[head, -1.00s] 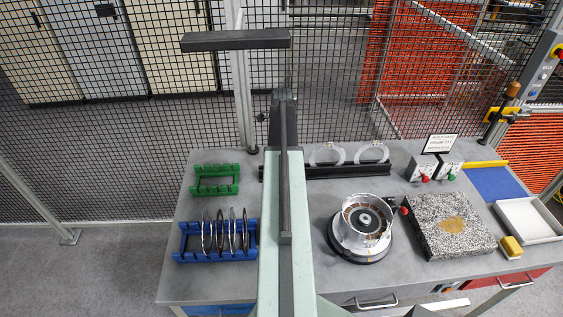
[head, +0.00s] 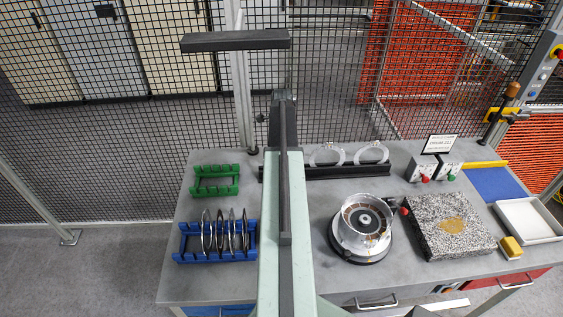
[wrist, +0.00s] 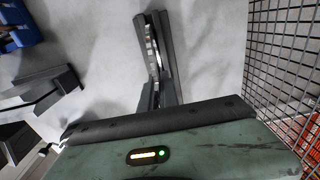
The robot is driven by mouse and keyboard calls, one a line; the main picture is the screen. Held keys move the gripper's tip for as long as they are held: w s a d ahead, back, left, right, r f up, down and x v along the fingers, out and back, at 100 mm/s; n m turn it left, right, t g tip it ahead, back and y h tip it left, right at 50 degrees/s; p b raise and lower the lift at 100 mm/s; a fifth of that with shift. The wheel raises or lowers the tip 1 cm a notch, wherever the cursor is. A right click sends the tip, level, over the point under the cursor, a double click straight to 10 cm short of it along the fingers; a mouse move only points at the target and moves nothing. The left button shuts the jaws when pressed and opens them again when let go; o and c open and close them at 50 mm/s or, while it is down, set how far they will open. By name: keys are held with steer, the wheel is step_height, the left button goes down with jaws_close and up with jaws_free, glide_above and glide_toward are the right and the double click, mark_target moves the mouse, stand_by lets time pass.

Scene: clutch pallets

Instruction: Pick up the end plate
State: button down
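I cannot tell which plate is the end plate. Two pale rings (head: 328,154) stand upright in a black rack (head: 348,171) at the back of the bench. Several thin discs (head: 219,234) stand on edge in a blue rack (head: 190,247) at the front left. In the wrist view, the black rack (wrist: 139,32) runs lengthwise with a pale ring (wrist: 151,45) seen edge-on. The green body of my gripper (wrist: 165,152) covers the rack's lower end there.
An empty green rack (head: 198,184) stands behind the blue rack. Right are a round metal drum (head: 352,238), a speckled stone block (head: 420,244), a yellow block (head: 511,247) and a white tray (head: 530,222). A mesh fence (head: 120,150) stands behind the bench. My arm hides its middle.

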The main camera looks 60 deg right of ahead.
step_height(320, 180, up, 10)
steer(key=p, duration=1)
steer(key=shift+r, duration=0.1)
